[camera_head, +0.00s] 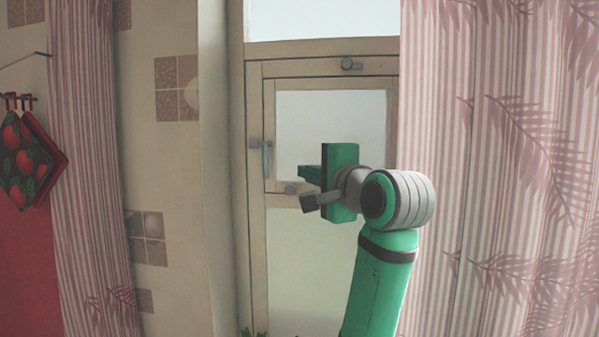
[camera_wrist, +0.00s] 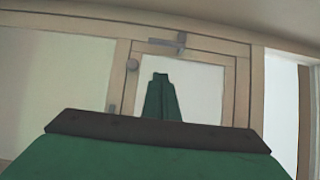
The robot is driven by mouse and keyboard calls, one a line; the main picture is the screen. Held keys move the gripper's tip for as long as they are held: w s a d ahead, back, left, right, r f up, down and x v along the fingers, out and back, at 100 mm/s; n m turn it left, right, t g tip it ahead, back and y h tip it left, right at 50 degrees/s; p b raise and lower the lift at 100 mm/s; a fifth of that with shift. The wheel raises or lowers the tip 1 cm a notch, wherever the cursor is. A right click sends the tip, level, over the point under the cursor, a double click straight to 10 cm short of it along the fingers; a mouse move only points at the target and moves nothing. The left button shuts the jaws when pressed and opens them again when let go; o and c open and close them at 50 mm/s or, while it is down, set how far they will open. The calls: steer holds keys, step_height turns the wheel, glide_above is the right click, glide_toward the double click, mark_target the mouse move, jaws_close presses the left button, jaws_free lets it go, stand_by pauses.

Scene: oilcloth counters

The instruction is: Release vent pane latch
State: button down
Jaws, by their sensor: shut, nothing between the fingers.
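The vent pane (camera_head: 330,115) is a small framed pane inside the window, and it looks closed. A grey-blue latch handle (camera_head: 264,150) hangs upright on its left frame edge. Rounded grey knobs sit on the frame above the pane (camera_head: 350,64) and below it (camera_head: 291,188). My gripper (camera_head: 301,172) is in front of the pane's lower left part, fingers pointing left, shut and empty. The wrist view is turned: the shut fingers (camera_wrist: 161,76) point toward a latch handle (camera_wrist: 180,42), with a gap between, and a round knob (camera_wrist: 132,64) shows left of them.
Striped pink curtains hang at the right (camera_head: 500,150) and left (camera_head: 88,150) of the window. The tiled wall (camera_head: 165,200) is beside the window.

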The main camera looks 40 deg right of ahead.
steer(key=w, duration=1.1)
steer(key=shift+w+d, duration=0.15)
steer(key=shift+w, duration=0.05)
